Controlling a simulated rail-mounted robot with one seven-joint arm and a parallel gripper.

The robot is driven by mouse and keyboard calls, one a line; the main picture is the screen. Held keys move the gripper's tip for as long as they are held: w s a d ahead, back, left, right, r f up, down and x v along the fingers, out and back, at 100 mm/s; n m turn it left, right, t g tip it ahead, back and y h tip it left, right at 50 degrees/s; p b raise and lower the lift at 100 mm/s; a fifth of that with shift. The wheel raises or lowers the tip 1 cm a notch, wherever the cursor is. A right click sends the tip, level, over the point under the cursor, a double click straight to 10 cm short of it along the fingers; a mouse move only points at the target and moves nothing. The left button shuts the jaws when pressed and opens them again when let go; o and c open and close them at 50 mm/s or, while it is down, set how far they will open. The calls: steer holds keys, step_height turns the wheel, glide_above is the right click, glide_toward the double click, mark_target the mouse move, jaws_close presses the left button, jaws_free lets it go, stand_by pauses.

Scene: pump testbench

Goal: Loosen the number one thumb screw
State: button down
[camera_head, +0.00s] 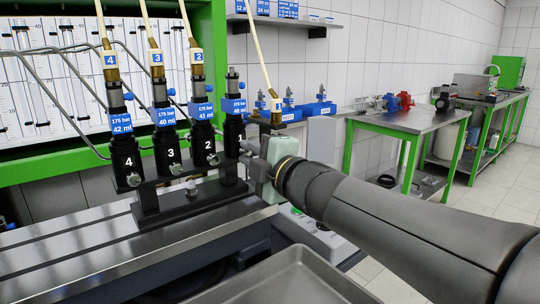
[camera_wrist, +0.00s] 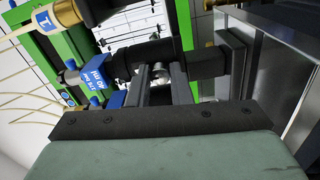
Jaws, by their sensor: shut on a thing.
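The number one injector (camera_head: 232,150) stands at the right end of a row of black injectors on a black stand. In the head view my gripper (camera_head: 247,155) reaches it from the right, and the number one thumb screw is hidden behind the fingers. In the wrist view the silver thumb screw (camera_wrist: 160,70) shows between the two fingertips of my gripper (camera_wrist: 161,80). The fingers are shut on it, one on each side. The injector's black body crosses just beyond the screw. The screw's turned angle cannot be told.
The number two (camera_head: 207,146), three (camera_head: 169,150) and four (camera_head: 126,159) injectors stand close by on the left, with silver screws at their lower fronts. Metal pipes run behind them. A grey tray (camera_head: 285,280) lies in front, below my arm. A table (camera_head: 410,122) stands at the back right.

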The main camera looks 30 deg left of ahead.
steer(key=c, duration=1.3)
jaws_free()
steer(key=p+v, duration=0.1)
steer(key=v, duration=1.1)
steer(key=shift+f+p, duration=0.1)
steer(key=shift+p, duration=0.25)
